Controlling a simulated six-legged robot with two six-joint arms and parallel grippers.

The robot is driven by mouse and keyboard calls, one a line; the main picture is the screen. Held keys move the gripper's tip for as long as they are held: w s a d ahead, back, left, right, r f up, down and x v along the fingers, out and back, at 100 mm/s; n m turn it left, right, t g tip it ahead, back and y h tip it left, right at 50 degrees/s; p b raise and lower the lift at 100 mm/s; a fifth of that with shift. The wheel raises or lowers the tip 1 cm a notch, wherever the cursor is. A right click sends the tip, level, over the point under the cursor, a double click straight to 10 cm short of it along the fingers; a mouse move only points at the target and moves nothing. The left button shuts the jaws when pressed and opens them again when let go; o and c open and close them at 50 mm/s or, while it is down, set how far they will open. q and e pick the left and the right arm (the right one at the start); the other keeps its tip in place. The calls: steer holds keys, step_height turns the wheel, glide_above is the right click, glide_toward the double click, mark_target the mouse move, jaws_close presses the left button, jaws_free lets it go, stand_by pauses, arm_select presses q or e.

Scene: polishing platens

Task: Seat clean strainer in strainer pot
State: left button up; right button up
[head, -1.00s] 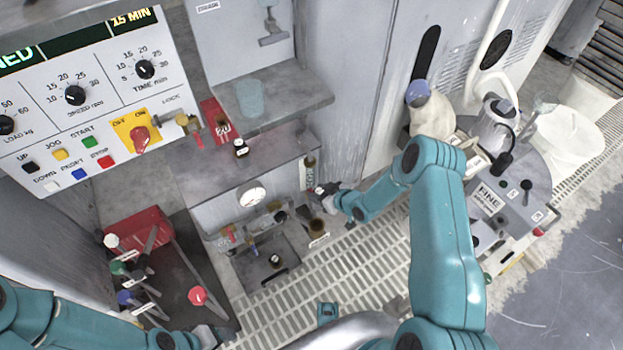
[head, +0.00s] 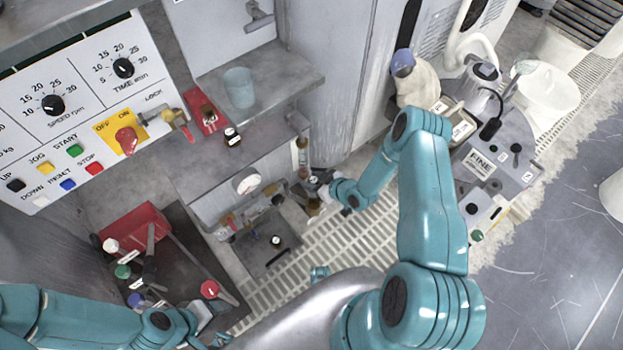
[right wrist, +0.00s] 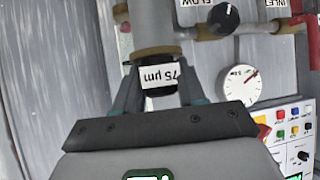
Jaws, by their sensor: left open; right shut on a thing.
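My right gripper (head: 316,187) is shut on a dark round piece (right wrist: 160,88) with a white "75 µm" tag, apparently the strainer. In the right wrist view, whose lettering is upside down, this piece is against a brass collar on a grey cylinder (right wrist: 155,30). I cannot tell how far in it sits. In the head view a brass-coloured pot (head: 313,208), apparently the strainer pot, stands just below my right gripper, partly hidden by it. My left gripper (head: 214,338) is open and empty at the bottom left, partly cut off.
A pressure gauge (head: 247,183) and a vertical pipe (head: 302,155) are close to my right gripper. A blue cup (head: 239,88) stands on the shelf.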

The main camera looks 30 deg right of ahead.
steer(key=shift+f, duration=0.15)
step_height(320, 180, down, 6)
steer(key=b, duration=0.5)
steer(key=shift+r+b, duration=0.2)
steer(key=shift+b, duration=0.2)
steer(key=shift+b, duration=0.4)
stand_by(1.2)
steer(key=shift+f+b, duration=1.2)
steer(key=shift+f+b, duration=2)
steer(key=shift+f, duration=0.1)
steer(key=o, duration=1.2)
